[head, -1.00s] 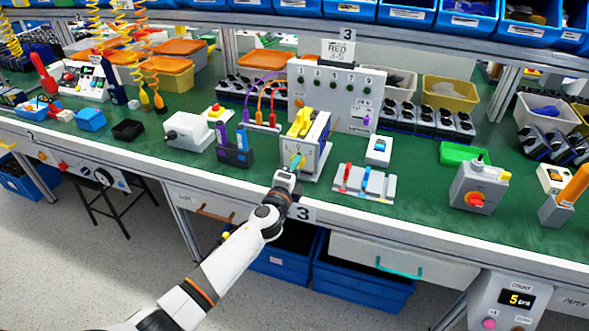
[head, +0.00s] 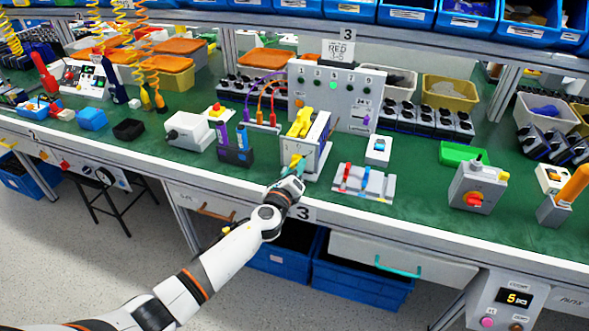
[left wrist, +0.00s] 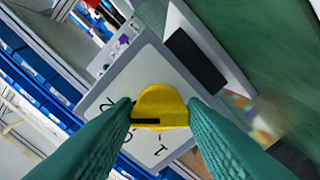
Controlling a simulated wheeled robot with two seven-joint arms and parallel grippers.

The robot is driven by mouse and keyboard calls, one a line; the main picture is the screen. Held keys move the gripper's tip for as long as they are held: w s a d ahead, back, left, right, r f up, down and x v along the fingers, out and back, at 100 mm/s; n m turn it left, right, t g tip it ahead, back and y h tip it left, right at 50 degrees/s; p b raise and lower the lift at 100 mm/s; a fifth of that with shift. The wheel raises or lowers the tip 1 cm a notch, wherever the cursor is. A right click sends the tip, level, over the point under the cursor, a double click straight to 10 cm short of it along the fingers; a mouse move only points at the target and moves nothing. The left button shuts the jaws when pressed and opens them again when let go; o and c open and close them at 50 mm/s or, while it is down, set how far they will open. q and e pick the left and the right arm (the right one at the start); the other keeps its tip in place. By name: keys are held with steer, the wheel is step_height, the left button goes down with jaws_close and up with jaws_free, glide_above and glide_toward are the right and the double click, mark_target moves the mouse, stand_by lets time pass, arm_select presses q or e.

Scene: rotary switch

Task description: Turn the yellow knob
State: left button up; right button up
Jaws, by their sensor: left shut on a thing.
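The yellow knob (left wrist: 160,106) sits on a pale switch face (left wrist: 148,75) in the left wrist view. A black bar marks one side of it, and dark numerals stand around it. My left gripper (left wrist: 160,112) has its green fingers on both sides of the knob, shut on it. In the head view, my left gripper (head: 296,168) reaches the front of the grey switch box (head: 312,158) from below, and the knob is mostly hidden. My right gripper is not in view.
A grey panel (head: 350,100) with a lit green lamp stands behind the box. A dark holder (head: 236,156) is to the left, and a base with coloured levers (head: 364,182) is to the right. A red-knobbed box (head: 478,186) stands farther right.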

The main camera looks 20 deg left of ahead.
arm_select(q)
steer(key=shift+f, duration=0.15)
stand_by(0.3)
steer(key=o, duration=1)
steer(key=shift+s, duration=0.55)
steer(key=s, duration=1.1)
steer(key=shift+a, duration=0.2)
